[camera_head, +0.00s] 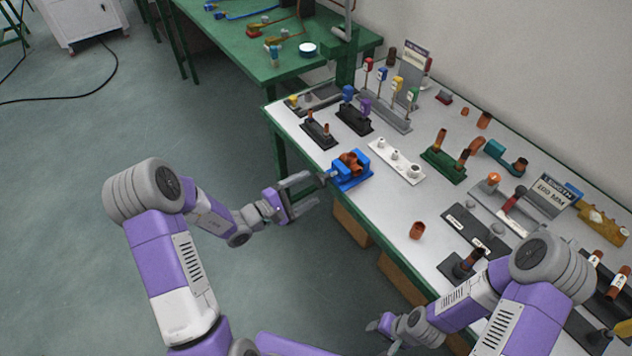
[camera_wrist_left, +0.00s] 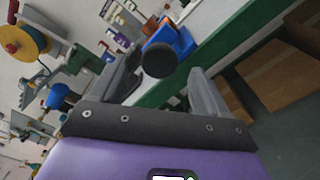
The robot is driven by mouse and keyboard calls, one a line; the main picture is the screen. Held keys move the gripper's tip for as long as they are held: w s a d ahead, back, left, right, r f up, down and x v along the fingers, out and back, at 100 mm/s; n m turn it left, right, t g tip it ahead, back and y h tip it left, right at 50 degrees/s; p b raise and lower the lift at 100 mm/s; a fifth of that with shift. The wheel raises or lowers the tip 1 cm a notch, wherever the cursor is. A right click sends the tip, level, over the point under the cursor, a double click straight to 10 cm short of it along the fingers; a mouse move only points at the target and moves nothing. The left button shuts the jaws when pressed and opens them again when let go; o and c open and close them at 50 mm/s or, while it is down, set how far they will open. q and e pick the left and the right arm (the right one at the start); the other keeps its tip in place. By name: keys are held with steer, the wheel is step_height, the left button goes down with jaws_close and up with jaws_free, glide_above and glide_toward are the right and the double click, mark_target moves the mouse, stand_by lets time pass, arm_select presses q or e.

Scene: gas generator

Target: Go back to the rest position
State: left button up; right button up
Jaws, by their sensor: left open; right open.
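My left gripper (camera_head: 304,196) is open with nothing between its fingers. It is in front of the workbench's left edge, just to the left of a blue vise-like fixture (camera_head: 350,172) that holds copper-coloured parts. In the left wrist view the open fingers (camera_wrist_left: 165,85) point towards that blue fixture (camera_wrist_left: 172,38), and a dark round end of it shows between them, apparently beyond the fingertips. My right gripper (camera_head: 380,326) is low in front of the bench's front edge, partly seen beside my forearm, and looks empty.
The white bench top (camera_head: 390,215) carries several fixtures, including a green block (camera_head: 443,164), a white strip (camera_head: 397,160) and a loose copper fitting (camera_head: 417,230). Cardboard boxes (camera_head: 352,222) are under the bench. A green table (camera_head: 250,45) stands behind.

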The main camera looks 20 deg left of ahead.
arm_select(q)
steer(key=shift+v, duration=1.05)
steer(key=s+d+f+m+g+p, duration=0.1)
steer(key=s+d+f+m+g, duration=0.2)
steer(key=s+d+f+g, duration=0.5)
steer(key=s+d+f+m+g+p, duration=0.1)
steer(key=s+d+f+m+g, duration=0.45)
steer(key=s, duration=0.55)
step_height(320, 180, down, 8)
steer(key=s+a+m+y+p, duration=0.1)
steer(key=s+a+m+y, duration=0.1)
steer(key=m+y, duration=0.3)
steer(key=shift+s+a+r+m+y, duration=0.25)
steer(key=shift+s+m+y, duration=0.1)
steer(key=shift+y, duration=0.55)
